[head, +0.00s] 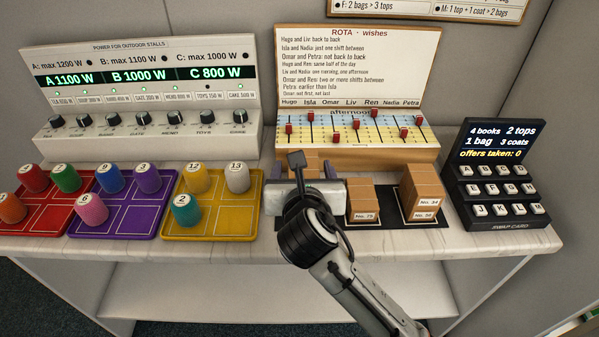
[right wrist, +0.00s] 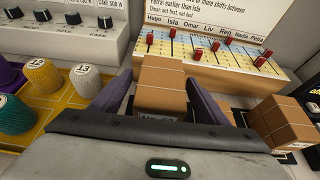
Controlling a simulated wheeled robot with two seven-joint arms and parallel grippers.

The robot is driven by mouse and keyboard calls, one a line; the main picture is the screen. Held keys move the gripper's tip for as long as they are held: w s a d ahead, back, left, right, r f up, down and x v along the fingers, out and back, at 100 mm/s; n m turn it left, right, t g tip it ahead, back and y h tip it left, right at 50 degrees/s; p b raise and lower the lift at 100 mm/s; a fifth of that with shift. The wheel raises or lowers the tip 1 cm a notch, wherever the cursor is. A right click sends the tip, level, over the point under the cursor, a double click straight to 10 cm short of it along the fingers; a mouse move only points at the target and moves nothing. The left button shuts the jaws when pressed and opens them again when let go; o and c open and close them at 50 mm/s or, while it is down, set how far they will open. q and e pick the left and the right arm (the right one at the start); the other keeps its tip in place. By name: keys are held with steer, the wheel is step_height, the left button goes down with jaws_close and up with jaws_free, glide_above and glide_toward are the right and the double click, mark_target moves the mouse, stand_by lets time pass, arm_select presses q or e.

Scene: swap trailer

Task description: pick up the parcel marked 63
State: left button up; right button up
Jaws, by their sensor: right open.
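My right gripper (head: 302,172) is open over the left end of the parcel row, its fingers pointing away towards the rota board. In the right wrist view a brown cardboard parcel (right wrist: 161,85) stands between the two dark purple fingers of the right gripper (right wrist: 163,92), with a small gap visible on its right side. Its label is mostly hidden behind the gripper body, so its number cannot be read. To the right stand a parcel labelled about No. 75 (head: 362,196) and a parcel column labelled No. 34 and about No. 58 (head: 423,188). My left gripper is not in view.
The parcels stand on dark mats on a marble-look counter (head: 520,243). Behind them is the rota board (head: 358,70) with red sliders. A black swap card console (head: 505,175) stands right. Yellow (head: 212,228), purple and red trays with numbered cylinders lie left.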

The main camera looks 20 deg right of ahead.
steer(key=shift+r, duration=0.15)
steer(key=shift+c, duration=0.2)
steer(key=shift+s, duration=0.1)
steer(key=c, duration=1.2)
